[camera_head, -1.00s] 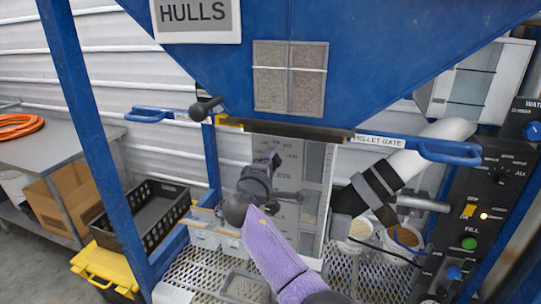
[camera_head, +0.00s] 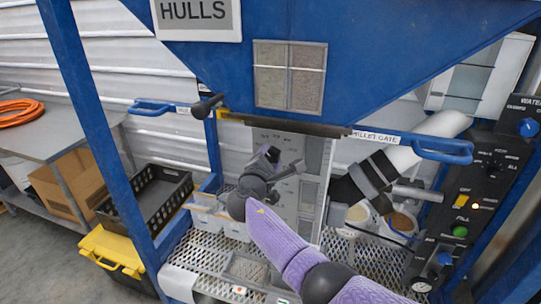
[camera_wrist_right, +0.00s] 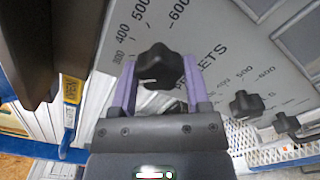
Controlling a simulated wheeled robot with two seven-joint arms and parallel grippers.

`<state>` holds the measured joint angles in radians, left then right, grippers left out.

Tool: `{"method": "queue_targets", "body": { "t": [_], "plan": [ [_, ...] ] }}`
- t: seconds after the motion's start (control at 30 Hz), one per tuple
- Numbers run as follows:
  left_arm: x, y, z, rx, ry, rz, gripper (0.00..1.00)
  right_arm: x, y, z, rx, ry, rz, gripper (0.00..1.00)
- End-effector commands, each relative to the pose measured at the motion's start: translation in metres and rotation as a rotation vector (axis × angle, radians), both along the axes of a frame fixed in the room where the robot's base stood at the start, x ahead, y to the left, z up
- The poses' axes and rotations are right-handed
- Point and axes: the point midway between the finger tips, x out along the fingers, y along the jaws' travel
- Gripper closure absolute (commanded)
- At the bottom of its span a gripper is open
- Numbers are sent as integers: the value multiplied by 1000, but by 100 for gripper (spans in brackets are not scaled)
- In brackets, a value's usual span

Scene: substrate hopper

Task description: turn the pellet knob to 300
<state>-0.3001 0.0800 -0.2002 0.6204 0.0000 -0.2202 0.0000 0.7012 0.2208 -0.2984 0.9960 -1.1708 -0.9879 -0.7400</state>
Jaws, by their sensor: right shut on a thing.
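The black lobed pellet knob (camera_wrist_right: 160,67) shows in the right wrist view on a grey panel, with a printed scale including 300, 400, 500 and 600 around it. The panel (camera_head: 312,190) also shows in the head view, under the blue hopper. My right gripper (camera_wrist_right: 159,80) has its two purple fingers shut on the knob, one on each side. In the head view it (camera_head: 271,154) is at the panel's upper left, and my arm hides part of the panel. Which number the knob points to is unclear. My left gripper is out of view.
Two more black knobs (camera_wrist_right: 245,103) (camera_wrist_right: 286,122) sit to the right in the wrist view. A blue pellet gate handle (camera_head: 445,151) and a dark control box (camera_head: 490,175) are at right. A mesh shelf (camera_head: 205,262) lies below.

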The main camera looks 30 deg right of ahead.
Motion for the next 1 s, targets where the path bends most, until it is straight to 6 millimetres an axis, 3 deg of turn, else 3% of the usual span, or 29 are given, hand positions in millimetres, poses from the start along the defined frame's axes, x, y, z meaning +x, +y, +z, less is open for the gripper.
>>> {"method": "queue_targets", "body": {
  "t": [0.5,0.53,0.67,1.0],
  "plan": [
    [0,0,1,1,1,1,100,0,0,-2,-8,14,1,98],
    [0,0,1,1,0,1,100,0,0,-2,-8,14,1,33],
    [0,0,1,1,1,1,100,0,0,-1,-8,14,0,6],
    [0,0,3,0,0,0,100,-3,4,-1,-9,12,2,4]
  ]
}}
